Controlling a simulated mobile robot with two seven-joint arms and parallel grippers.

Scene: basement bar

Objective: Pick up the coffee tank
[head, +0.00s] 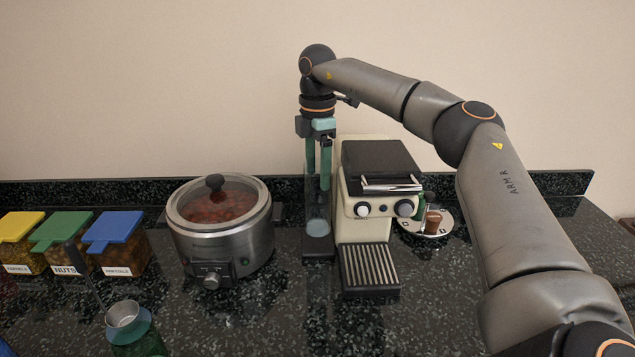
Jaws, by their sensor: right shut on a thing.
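The coffee tank (317,226) is a clear, tall container at the left side of the cream and black coffee machine (352,228). It stands upright, with something pale near its bottom. My right gripper (318,186) points straight down from above, its green fingers at the upper part of the tank. It is shut on the tank's upper wall; the exact contact is hard to make out through the clear material. My left gripper is not in view.
A steel slow cooker (222,243) with a glass lid stands close to the left. A round tray (440,218) with small items is right of the machine. The dark counter (425,300) is clear at front right.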

